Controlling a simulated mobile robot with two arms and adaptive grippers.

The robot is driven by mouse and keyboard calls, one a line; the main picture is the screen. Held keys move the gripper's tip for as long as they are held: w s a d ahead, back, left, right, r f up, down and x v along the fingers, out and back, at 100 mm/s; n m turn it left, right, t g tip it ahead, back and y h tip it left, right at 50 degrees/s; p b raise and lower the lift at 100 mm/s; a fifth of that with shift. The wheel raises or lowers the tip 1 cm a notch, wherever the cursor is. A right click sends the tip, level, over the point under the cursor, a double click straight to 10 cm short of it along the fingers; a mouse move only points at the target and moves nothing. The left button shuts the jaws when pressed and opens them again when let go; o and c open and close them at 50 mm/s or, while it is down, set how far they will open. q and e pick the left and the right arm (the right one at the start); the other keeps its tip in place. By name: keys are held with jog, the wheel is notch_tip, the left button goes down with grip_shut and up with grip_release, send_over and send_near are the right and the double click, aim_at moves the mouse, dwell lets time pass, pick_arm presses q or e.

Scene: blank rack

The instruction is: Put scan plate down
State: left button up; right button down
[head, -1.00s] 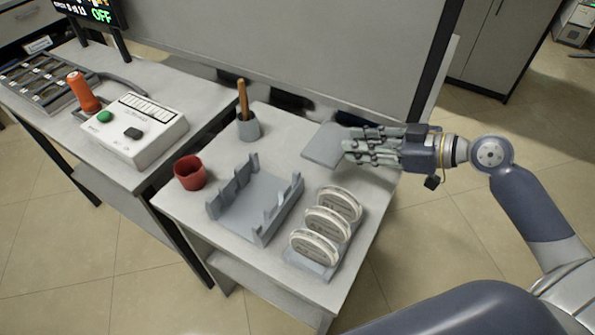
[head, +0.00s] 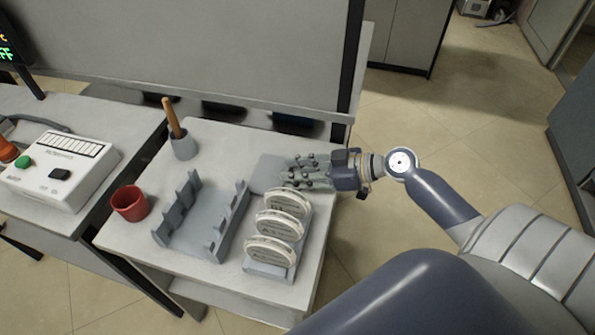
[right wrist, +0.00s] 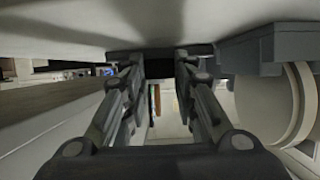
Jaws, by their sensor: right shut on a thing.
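The scan plate (head: 266,174) is a flat grey square over the back right of the small table, behind the round cream discs. My right gripper (head: 292,173) comes in from the right and is shut on the plate's right side. The plate is low over the tabletop; I cannot tell whether it touches. In the right wrist view, the fingers of my right gripper (right wrist: 160,75) reach forward to a dark edge between their tips, seemingly the plate. My left gripper is out of view.
Several discs (head: 281,224) stand in a grey holder just in front of the plate. Left of them are an empty slotted grey rack (head: 200,230), a red cup (head: 130,203) and a grey pot (head: 184,147) with a wooden handle. A panel (head: 200,45) rises behind.

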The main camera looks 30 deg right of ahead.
jog(key=shift+f, duration=0.15)
jog(key=c, duration=1.3)
grip_release()
